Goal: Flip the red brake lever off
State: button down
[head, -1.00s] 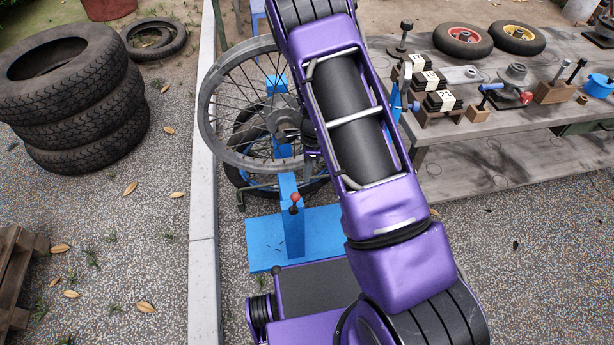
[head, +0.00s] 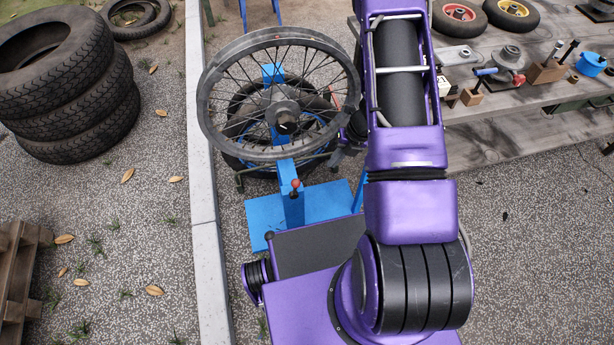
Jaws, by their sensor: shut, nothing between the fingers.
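A small lever with a red knob (head: 295,184) stands up at the top of the blue stand's short post, below the spoked wheel. The blue stand (head: 325,203) has a flat base plate and holds the grey-rimmed wheel (head: 222,142) upright, slightly tilted in view. My gripper (head: 337,157) shows only as a small dark part at the wheel's right edge, mostly hidden behind my purple arm. It is shut and empty, to the right of and above the red knob, apart from it. Whether it touches the rim cannot be told.
A wooden bench (head: 480,147) with small wheels and tools runs along the right. Stacked tyres (head: 70,90) stand at the left, beyond a concrete kerb (head: 203,200). A pallet (head: 18,275) lies at lower left. Gravel around the stand's front is mostly open.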

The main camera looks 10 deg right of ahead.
jog(key=w+a+f, duration=0.1)
jog(key=a+f, duration=0.6)
jog(key=f, duration=0.2)
jog(key=shift+w+a+f, duration=0.15)
jog(key=shift+w+a, duration=0.05)
jog(key=shift+a, duration=0.15)
dwell(0.5)
